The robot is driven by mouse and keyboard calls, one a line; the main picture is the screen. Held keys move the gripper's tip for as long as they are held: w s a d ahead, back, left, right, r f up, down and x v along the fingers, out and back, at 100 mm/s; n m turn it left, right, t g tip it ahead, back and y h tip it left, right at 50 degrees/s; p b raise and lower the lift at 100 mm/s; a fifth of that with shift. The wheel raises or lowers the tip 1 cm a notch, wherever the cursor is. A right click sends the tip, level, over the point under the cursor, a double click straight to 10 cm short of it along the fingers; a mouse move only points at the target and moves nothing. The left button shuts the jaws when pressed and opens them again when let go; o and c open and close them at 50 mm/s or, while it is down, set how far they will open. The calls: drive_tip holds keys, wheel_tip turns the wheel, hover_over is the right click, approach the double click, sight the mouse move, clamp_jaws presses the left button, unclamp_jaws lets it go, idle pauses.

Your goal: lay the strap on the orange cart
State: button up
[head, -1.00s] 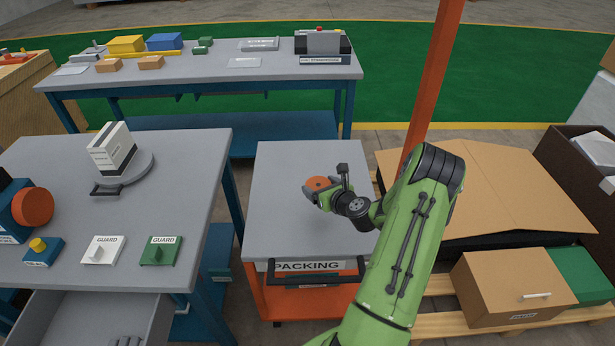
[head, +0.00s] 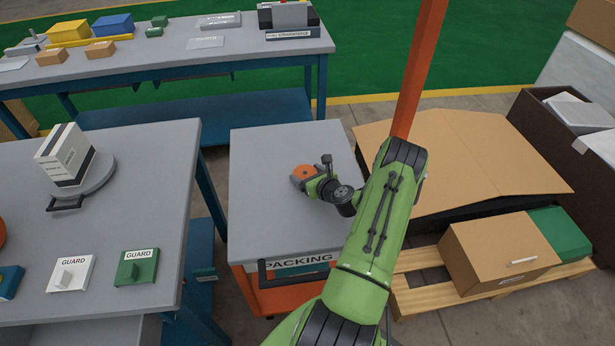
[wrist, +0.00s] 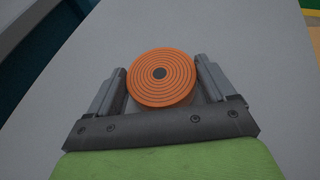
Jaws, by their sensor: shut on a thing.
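The strap is an orange coil with dark ring lines and a dark centre, seen end-on in the wrist view (wrist: 160,78); its orange top also shows in the head view (head: 302,171). My gripper (wrist: 158,68) is shut on the strap, one finger on each side. In the head view my gripper (head: 306,178) is over the grey top of the orange cart (head: 262,205), near its middle. The cart has a PACKING label on its front edge and an orange lower shelf. I cannot tell whether the strap touches the top.
The cart top around my gripper is bare. A grey table (head: 120,220) stands at left with a white box, a GUARD-labelled white block (head: 70,274) and a green one (head: 135,267). A large cardboard box (head: 450,165) and an orange post (head: 418,70) are at right.

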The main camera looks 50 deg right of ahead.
drive_tip(key=o, duration=1)
drive_tip(key=shift+c, duration=0.2)
drive_tip(key=shift+s, duration=0.1)
